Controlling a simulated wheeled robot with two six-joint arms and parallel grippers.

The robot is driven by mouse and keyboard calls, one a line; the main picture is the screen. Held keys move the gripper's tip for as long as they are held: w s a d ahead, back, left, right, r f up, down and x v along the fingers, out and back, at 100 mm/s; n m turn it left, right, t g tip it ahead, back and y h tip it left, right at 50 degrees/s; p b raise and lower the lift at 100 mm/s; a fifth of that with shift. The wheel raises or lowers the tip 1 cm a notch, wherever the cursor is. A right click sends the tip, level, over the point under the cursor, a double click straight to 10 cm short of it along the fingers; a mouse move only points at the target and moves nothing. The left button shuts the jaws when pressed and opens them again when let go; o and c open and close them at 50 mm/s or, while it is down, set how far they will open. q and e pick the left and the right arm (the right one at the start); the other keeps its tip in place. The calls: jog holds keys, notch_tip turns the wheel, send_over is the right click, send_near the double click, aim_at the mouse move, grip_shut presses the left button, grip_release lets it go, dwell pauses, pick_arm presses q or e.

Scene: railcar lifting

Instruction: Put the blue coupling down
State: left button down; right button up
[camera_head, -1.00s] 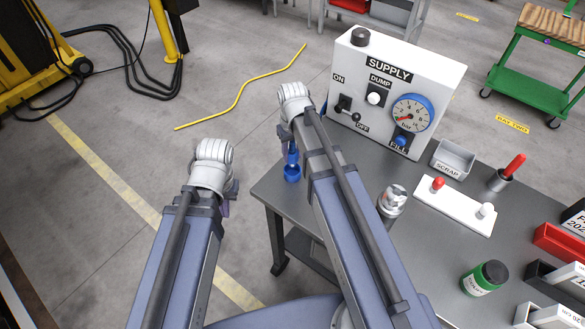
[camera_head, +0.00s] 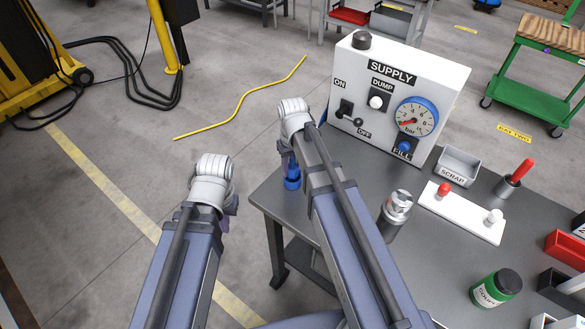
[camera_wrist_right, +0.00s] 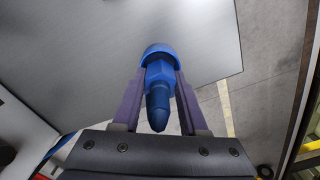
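The blue coupling (camera_head: 292,178) is at the left end of the grey table (camera_head: 330,205), below my right gripper (camera_head: 290,160). In the right wrist view, the blue coupling (camera_wrist_right: 159,78) sits between the purple fingers of my right gripper (camera_wrist_right: 162,74), which touch it on both sides. Its wide round end points away from the wrist, toward the grey surface. I cannot tell whether that end touches the table. My left gripper (camera_head: 229,208) hangs left of the table over the floor, mostly hidden behind its wrist; its opening does not show.
The white SUPPLY box (camera_head: 450,88) stands at the back of the table. A metal cylinder (camera_head: 394,222), a SCRAP bin (camera_head: 457,168), a white plate with knobs (camera_head: 462,214) and a green bottle (camera_head: 488,291) stand to the right. The table's left edge is close to the coupling.

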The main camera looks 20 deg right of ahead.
jog(key=o, duration=0.5)
jog(key=shift+c, duration=0.2)
jog(key=shift+r, duration=0.1)
notch_tip(320, 180, up, 12)
jog(key=p, duration=1.2)
jog(key=shift+r, duration=0.1)
jog(key=s+a+n+h, duration=0.1)
jog(key=s+a+n, duration=0.1)
jog(key=s+a, duration=0.8)
jog(key=s, duration=0.4)
jog(key=shift+s+a, duration=0.15)
jog(key=shift+a, duration=0.1)
notch_tip(320, 180, down, 7)
jog(key=b, duration=0.6)
jog(key=shift+r, duration=0.2)
